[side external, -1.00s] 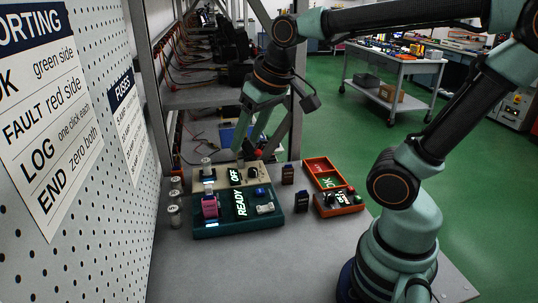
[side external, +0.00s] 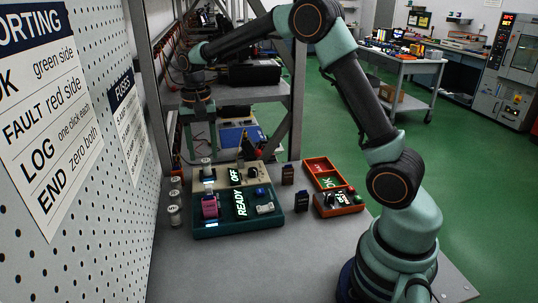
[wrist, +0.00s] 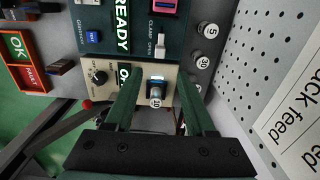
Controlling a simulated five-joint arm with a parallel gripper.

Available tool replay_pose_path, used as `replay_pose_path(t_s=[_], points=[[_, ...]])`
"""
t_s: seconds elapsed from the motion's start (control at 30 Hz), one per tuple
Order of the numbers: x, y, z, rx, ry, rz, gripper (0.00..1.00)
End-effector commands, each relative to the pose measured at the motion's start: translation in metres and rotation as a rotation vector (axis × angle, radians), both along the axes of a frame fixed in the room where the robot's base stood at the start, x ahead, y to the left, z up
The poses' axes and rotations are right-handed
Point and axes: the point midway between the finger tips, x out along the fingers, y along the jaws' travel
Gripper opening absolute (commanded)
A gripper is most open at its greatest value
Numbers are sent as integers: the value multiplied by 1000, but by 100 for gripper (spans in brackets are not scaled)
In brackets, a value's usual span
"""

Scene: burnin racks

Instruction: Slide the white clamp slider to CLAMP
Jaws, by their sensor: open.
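The white clamp slider (wrist: 160,46) sits at the OPEN end of its CLAMP/OPEN track on the teal unit (wrist: 183,28) in the wrist view. It shows small in the side external view (side external: 209,187), beside the pink module (side external: 209,207). My gripper (wrist: 159,74) is open and empty. Its two fingers reach over the beige panel (wrist: 137,73), on either side of a small cylinder capped 10 (wrist: 155,101). The slider lies beyond the fingertips in the wrist view. In the side external view my gripper is raised behind the units, with its fingertips hard to make out.
Numbered cylinders (side external: 174,197) stand left of the units. Orange trays (side external: 320,171) and an orange box (side external: 338,203) lie right. The pegboard (side external: 85,220) bounds the left. The front bench is clear.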

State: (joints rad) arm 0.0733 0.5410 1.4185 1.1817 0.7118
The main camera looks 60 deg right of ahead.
Motion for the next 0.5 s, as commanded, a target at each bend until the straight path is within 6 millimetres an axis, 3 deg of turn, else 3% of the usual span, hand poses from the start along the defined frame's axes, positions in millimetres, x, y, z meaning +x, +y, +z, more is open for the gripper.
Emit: replay_pose_path(t_s=[0.17, 0.5], points=[[0, 0, -17, 0, 6, -2, 55], [-1, 0, -81, 1, 6, -1, 55]])
